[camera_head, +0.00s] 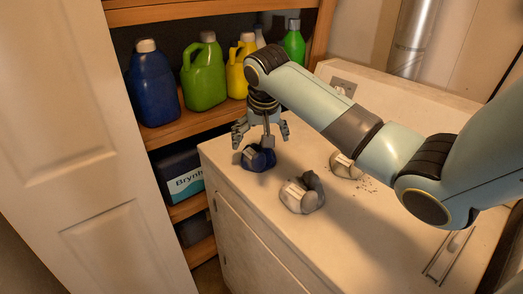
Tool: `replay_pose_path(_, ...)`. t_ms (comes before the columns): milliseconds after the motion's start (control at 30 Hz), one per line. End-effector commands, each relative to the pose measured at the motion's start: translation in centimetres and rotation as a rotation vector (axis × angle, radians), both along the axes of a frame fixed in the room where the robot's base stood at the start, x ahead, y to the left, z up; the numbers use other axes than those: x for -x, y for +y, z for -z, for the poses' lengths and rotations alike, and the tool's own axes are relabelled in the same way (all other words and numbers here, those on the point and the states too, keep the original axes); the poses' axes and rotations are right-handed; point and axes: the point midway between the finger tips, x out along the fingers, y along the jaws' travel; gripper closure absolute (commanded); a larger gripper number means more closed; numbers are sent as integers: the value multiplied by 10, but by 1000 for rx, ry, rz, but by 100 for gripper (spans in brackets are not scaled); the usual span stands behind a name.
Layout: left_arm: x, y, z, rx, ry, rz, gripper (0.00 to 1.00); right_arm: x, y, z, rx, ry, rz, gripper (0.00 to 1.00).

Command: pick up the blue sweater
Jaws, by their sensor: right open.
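A small dark blue bundle (258,158), which looks like the blue sweater, lies crumpled on the white counter (370,228) near its back left corner. A pale band or label shows on its front. My right gripper (262,133) is open just above and behind the bundle. One finger reaches down in front of the bundle's top; I cannot tell whether it touches. My left gripper is not in view.
A grey and white bundle (303,194) lies nearer on the counter, and another pale one (345,165) is to its right. Bottles, one blue (152,85) and one green (204,75), stand on the shelf behind. A white door (85,150) is at the left.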

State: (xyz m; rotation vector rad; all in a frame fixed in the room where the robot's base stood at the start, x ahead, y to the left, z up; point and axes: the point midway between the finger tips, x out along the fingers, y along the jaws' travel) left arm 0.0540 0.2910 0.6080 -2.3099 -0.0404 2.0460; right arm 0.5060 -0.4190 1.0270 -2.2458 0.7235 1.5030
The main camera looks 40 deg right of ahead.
Motion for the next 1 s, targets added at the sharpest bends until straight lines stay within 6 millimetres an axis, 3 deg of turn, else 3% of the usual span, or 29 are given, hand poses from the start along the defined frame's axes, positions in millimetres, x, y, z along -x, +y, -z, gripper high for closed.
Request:
replay_pose_path(100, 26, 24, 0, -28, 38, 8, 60, -5, -3, 13, 0, -1, 0, 0)
replay_pose_path(200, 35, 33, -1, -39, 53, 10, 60, -7, -5, 19, 1, -1, -1, 0)
replay_pose_path(367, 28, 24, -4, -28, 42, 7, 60, -15, -12, 36, 1, 1, 0, 0)
replay_pose_path(533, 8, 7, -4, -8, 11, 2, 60, -23, -18, 58, 0, 0, -1, 0)
replay_pose_path(833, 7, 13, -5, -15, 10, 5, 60, -25, -19, 64, 1, -1, -3, 0)
replay_pose_path(1000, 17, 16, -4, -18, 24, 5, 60, -25, -19, 64, 1, -1, -3, 21)
